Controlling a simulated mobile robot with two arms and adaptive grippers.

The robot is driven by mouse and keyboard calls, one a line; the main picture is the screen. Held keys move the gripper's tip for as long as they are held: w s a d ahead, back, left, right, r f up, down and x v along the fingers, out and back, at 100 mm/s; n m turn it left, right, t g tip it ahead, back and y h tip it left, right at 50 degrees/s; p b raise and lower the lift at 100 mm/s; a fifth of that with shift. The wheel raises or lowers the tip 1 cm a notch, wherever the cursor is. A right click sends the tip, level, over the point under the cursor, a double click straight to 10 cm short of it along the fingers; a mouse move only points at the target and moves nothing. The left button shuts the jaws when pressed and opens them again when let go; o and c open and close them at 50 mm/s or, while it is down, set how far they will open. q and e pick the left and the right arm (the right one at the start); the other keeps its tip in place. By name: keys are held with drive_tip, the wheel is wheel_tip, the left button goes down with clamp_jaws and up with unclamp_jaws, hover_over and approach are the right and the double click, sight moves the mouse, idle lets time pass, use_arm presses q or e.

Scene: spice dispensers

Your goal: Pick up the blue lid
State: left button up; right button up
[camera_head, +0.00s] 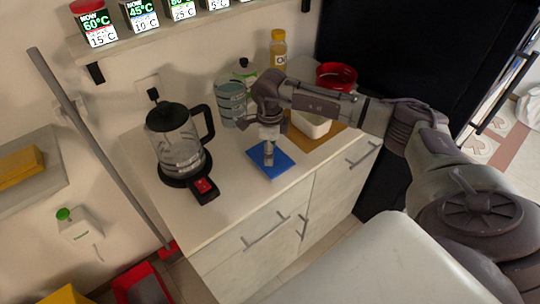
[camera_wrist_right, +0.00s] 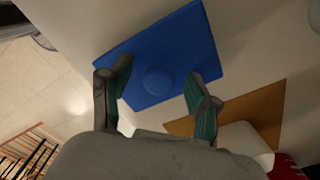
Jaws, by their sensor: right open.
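The blue lid (camera_head: 264,170) is a flat square lying on the light countertop near its front edge. In the right wrist view the blue lid (camera_wrist_right: 178,40) shows a round raised knob at its middle. My right gripper (camera_head: 269,160) is above the lid, pointing down. In the right wrist view my right gripper (camera_wrist_right: 157,85) has its two fingers spread apart, with the knob showing between and beyond them. Nothing is between the fingertips. Whether the fingers touch the lid cannot be told. My left gripper is not in view.
A glass kettle (camera_head: 180,150) on its base stands left of the lid. A white container (camera_head: 311,125) on a wooden board (camera_head: 322,140), a red bowl (camera_head: 337,76) and an oil bottle (camera_head: 278,50) stand behind to the right. A shelf (camera_head: 150,45) with jars hangs above.

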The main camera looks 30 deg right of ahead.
clamp_jaws()
drive_tip(key=shift+r, duration=0.15)
